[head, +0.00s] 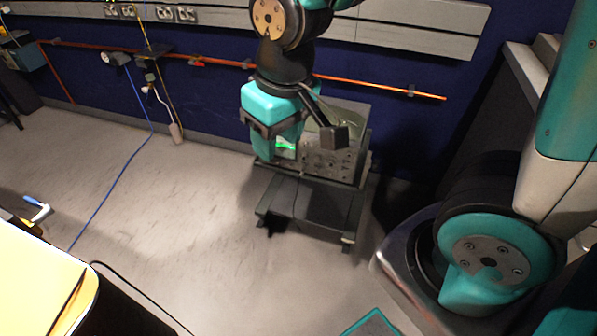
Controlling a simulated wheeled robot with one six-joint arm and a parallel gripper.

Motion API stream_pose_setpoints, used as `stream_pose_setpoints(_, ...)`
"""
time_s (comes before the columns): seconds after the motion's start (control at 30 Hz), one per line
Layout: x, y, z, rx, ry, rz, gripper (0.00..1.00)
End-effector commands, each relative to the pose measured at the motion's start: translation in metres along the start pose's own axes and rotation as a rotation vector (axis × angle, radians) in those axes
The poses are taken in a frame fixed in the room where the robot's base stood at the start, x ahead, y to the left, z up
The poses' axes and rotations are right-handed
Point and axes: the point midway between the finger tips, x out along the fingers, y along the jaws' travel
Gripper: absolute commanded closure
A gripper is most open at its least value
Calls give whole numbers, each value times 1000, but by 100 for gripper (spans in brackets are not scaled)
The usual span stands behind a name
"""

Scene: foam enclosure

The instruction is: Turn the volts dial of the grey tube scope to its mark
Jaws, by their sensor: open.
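The grey tube scope (326,162) stands on a dark wheeled cart near the blue wall, in the middle of the head view. Part of its green lit screen (285,146) shows beside my gripper. Small knobs dot its front panel, but they are too small to tell which is the volts dial or where its mark is. My gripper (275,143), teal and black, points down in front of the scope's left part and hides some of it. It is open, with nothing seen between its fingers. Whether it touches the scope cannot be told.
The cart (305,207) has a lower shelf. An orange pipe (350,83) runs along the wall. A blue cable (112,184) crosses the floor at left. A yellow-topped object (40,285) fills the lower left. Grey floor (190,215) left of the cart is mostly clear.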

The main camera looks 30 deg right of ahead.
Motion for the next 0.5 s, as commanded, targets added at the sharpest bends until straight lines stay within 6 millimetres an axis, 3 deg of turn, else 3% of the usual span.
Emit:
stream_pose_setpoints(0.03,61,15,-6,51,0,76,54)
stream_pose_setpoints(0.1,106,37,-20,123,22,192,54)
stream_pose_setpoints(0.3,218,94,-50,260,134,541,54)
stream_pose_setpoints(0.5,301,132,-74,291,310,877,54)
